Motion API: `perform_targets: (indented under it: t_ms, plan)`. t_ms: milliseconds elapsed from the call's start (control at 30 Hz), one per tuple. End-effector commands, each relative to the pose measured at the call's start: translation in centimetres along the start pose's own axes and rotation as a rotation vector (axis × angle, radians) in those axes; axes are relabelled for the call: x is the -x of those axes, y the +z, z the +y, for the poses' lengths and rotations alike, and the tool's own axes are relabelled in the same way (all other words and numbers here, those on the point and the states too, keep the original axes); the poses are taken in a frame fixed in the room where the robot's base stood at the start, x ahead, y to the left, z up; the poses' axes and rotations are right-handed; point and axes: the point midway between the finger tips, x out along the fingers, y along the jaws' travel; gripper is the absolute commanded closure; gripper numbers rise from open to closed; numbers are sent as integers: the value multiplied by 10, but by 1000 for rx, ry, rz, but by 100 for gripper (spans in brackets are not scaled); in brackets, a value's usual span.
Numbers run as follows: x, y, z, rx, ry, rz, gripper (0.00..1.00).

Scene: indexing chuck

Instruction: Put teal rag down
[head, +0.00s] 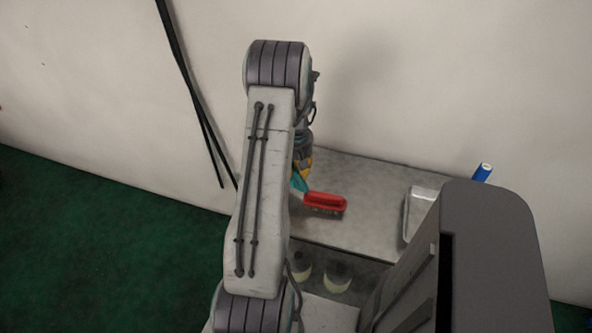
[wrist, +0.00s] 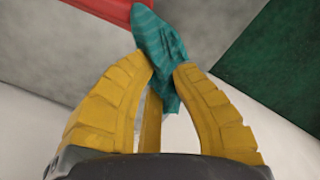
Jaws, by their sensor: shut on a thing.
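The teal rag (wrist: 158,42) hangs between the yellow fingers of my gripper (wrist: 162,75) in the wrist view. The fingers are shut on it, and its upper part sticks out past their tips. In the head view the rag (head: 299,184) shows as a small teal patch beside my arm, just left of a red-handled brush. My gripper (head: 304,170) is mostly hidden there behind my arm. I cannot tell whether the rag touches the grey tabletop (head: 375,200).
The red brush (head: 325,200) lies on the tabletop close to the rag. A pale metal tray (head: 417,215) and a blue-capped thing (head: 483,172) are at the right. Two pale round items (head: 337,276) are below the tabletop's front edge. The tabletop between brush and tray looks clear.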

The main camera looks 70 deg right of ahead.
Motion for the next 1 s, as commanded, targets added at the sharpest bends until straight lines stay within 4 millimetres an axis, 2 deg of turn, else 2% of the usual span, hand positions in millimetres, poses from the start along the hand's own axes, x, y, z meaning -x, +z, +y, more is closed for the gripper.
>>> perform_targets:
  t_ms: [133,167,367,733,933,1000]
  plan:
    - [-1,0,0,0,0,0,100]
    - [-1,0,0,0,0,0,78]
    - [-1,0,0,0,0,0,60]
    - [3,0,0,0,0,0,59]
    - [22,-1,1,0,3,4,59]
    - [34,-1,1,0,3,4,59]
